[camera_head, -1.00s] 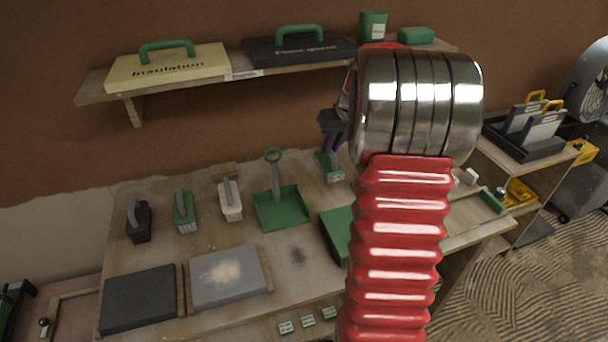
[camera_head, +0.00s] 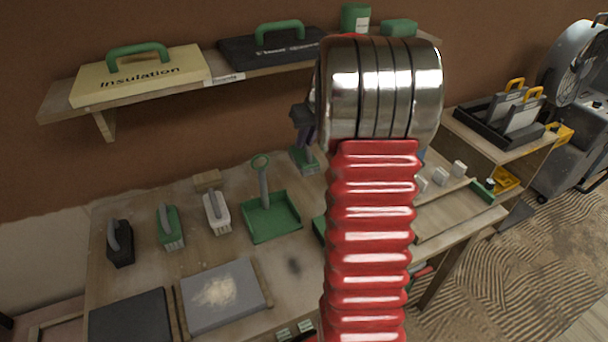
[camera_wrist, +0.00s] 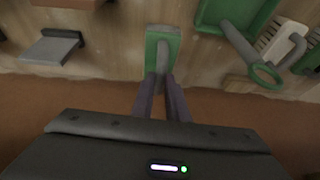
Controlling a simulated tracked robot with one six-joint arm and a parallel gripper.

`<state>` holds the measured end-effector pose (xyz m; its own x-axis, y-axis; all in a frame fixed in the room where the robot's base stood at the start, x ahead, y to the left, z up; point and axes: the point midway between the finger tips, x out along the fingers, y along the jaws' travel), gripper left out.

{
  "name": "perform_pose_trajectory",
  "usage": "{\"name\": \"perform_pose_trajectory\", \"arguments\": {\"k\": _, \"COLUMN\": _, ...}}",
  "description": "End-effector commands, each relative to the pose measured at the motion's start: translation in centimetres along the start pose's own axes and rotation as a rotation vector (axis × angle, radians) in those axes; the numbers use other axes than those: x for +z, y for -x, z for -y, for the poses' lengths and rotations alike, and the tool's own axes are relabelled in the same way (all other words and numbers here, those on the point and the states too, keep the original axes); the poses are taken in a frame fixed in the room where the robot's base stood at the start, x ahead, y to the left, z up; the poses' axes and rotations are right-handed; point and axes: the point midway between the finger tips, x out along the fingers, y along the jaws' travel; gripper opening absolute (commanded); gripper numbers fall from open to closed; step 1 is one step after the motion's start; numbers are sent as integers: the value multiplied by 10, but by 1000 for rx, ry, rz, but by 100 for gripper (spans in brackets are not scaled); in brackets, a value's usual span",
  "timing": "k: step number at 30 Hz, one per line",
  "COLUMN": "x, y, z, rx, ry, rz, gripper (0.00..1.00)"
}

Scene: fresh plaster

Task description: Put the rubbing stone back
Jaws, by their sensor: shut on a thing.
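The rubbing stone appears to be the green block with a grey handle (camera_head: 304,161) at the back of the bench (camera_head: 150,265). It also shows in the wrist view (camera_wrist: 161,38), with its handle between the two dark fingers. My gripper (camera_head: 304,132) is shut on that handle; it also shows in the wrist view (camera_wrist: 161,85). The block looks close to the bench top, but I cannot tell whether it touches. My red arm hides the bench to its right in the head view.
A green dustpan (camera_head: 270,220) lies left of the held block. Black (camera_head: 120,245), green (camera_head: 170,230) and white (camera_head: 216,213) handled tools stand further left. A wall shelf (camera_head: 60,103) overhangs the bench's back. A grey board (camera_head: 245,300) lies in front.

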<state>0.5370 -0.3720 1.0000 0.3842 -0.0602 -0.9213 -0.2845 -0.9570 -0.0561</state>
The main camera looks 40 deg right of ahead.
Motion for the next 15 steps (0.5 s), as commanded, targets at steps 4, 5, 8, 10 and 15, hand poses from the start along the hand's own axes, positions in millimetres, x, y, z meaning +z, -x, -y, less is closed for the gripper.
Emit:
{"name": "perform_pose_trajectory", "arguments": {"k": 4, "x": 10, "y": -22, "z": 0, "rx": -2, "ry": 0, "rz": 3, "gripper": 0}}
{"name": "perform_pose_trajectory", "arguments": {"k": 5, "x": 11, "y": -27, "z": -1, "rx": -1, "ry": 1, "rz": 3, "gripper": 0}}
{"name": "perform_pose_trajectory", "arguments": {"k": 8, "x": 16, "y": -39, "z": -1, "rx": -1, "ry": 0, "rz": 1, "gripper": 0}}
{"name": "perform_pose_trajectory", "arguments": {"k": 10, "x": 19, "y": -46, "z": -2, "rx": -1, "ry": 1, "rz": 1, "gripper": 0}}
{"name": "perform_pose_trajectory", "arguments": {"k": 15, "x": 20, "y": -49, "z": -2, "rx": 0, "ry": 3, "rz": -1, "gripper": 0}}
